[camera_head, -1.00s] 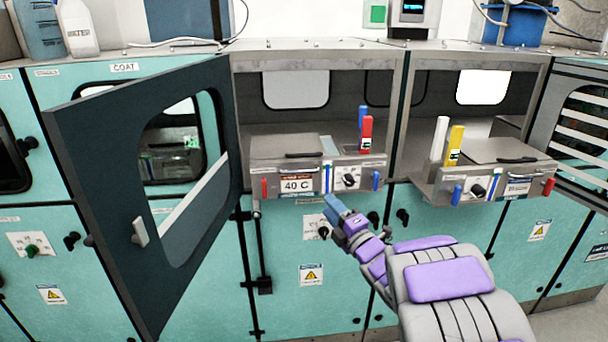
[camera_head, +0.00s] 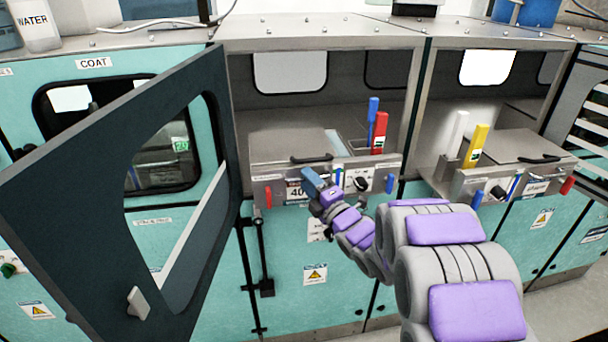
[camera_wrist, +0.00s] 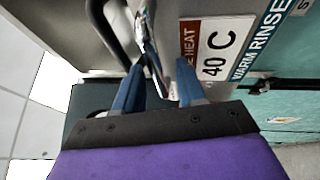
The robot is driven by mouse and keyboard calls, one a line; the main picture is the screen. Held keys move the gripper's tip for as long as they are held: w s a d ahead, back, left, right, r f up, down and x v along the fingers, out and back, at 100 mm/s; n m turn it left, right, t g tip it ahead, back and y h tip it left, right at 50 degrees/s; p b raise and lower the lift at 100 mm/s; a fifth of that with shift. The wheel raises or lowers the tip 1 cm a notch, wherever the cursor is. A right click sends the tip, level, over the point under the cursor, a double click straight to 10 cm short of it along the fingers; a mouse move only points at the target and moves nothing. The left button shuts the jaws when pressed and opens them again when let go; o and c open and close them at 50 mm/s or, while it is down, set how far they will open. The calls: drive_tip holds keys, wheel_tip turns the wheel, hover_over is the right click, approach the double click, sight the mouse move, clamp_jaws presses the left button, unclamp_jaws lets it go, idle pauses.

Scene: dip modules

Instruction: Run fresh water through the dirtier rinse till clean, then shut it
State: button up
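The left rinse module (camera_head: 285,171) has a "40 C" label (camera_head: 293,191), which also shows in the wrist view (camera_wrist: 215,50) beside the words "WARM RINSE". Its front carries a red lever (camera_head: 268,197), a black knob (camera_head: 360,184), a blue lever (camera_head: 389,184) and an upright gauge strip. The right module (camera_head: 462,183) has a blue lever (camera_head: 477,198), a black knob (camera_head: 498,193) and a red lever (camera_head: 567,185). I cannot tell which water is dirtier. My gripper (camera_head: 310,178) is before the left panel, partly covering the label.
A dark open door (camera_head: 215,250) swings out on the left, close to my arm. A black lid handle (camera_head: 312,159) juts from the left module. Red (camera_head: 380,135) and blue uprights stand there; white and yellow (camera_head: 477,145) ones stand on the right.

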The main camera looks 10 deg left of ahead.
drive_tip(key=shift+a, duration=0.25)
drive_tip(key=shift+d, duration=0.3)
drive_tip(key=shift+c, duration=1.3)
clamp_jaws()
